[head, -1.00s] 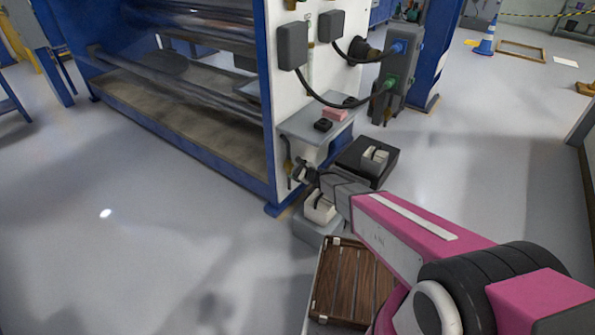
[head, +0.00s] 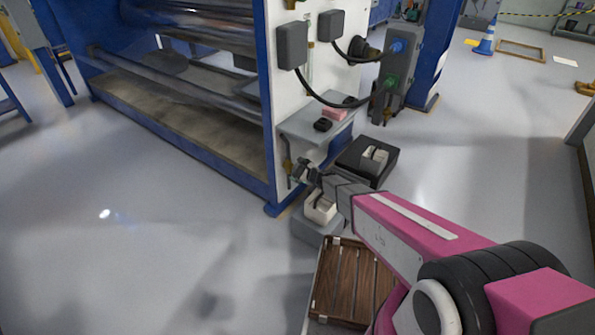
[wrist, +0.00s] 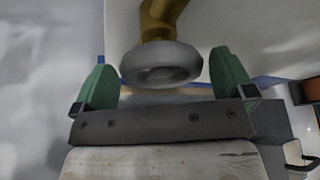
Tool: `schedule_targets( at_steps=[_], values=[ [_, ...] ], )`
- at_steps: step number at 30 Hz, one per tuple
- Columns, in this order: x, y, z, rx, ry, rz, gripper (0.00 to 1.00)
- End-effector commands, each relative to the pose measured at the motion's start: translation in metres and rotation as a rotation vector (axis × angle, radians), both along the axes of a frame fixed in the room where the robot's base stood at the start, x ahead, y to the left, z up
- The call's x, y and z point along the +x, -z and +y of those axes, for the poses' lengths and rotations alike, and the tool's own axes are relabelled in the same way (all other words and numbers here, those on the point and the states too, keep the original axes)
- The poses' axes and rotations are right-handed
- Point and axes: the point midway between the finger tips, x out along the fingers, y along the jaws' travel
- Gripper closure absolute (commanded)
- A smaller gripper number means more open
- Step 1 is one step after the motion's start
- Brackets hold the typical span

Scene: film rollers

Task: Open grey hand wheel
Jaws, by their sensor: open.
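The grey hand wheel (wrist: 161,64) shows in the wrist view on a brass-coloured stem (wrist: 160,18). My gripper (wrist: 165,78) is open, with one green finger on each side of the wheel. In the head view my gripper (head: 305,172) is beside the lower edge of the white machine panel (head: 290,100). The wheel cannot be made out clearly there.
A grey shelf (head: 300,128) with a pink block (head: 335,114) juts from the panel above my gripper. A black box (head: 367,162) stands behind my arm on the floor. A wooden slatted crate (head: 345,285) lies below my arm. Open floor (head: 130,220) is at the left.

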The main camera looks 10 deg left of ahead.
Motion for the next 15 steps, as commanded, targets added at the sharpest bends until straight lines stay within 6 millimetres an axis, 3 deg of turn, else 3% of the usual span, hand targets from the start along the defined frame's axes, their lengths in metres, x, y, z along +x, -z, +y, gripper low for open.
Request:
schedule_targets(
  at_steps=[15],
  values=[
    [-0.048,-0.030,-0.068,-0.001,0.000,-0.001,0.00]
  ],
)
